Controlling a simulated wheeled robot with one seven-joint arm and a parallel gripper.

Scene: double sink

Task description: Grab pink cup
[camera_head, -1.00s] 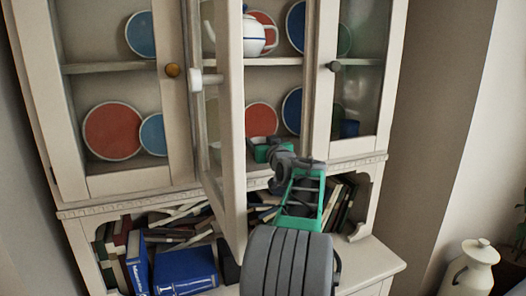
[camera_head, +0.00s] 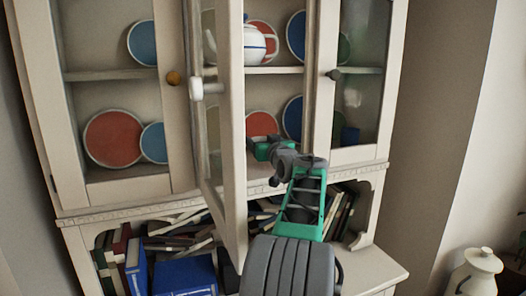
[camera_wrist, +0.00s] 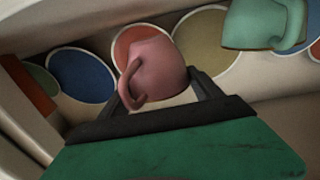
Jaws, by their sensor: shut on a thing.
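The pink cup (camera_wrist: 158,68) is in the middle of the camera_wrist view, with its handle toward the lower left. My gripper (camera_wrist: 160,92) has one dark finger on each side of the cup and is shut on it. In the camera_head view my gripper (camera_head: 258,150) reaches through the open cabinet door into the lower shelf space. The cup cannot be made out there, as the arm and door hide much of that space.
The open glass door (camera_head: 232,130) stands close left of my arm. Plates, such as a red one (camera_head: 113,138), lean along the cabinet back. A teal cup (camera_wrist: 255,24) is near my gripper's right. A white teapot (camera_head: 254,43) stands on the shelf above.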

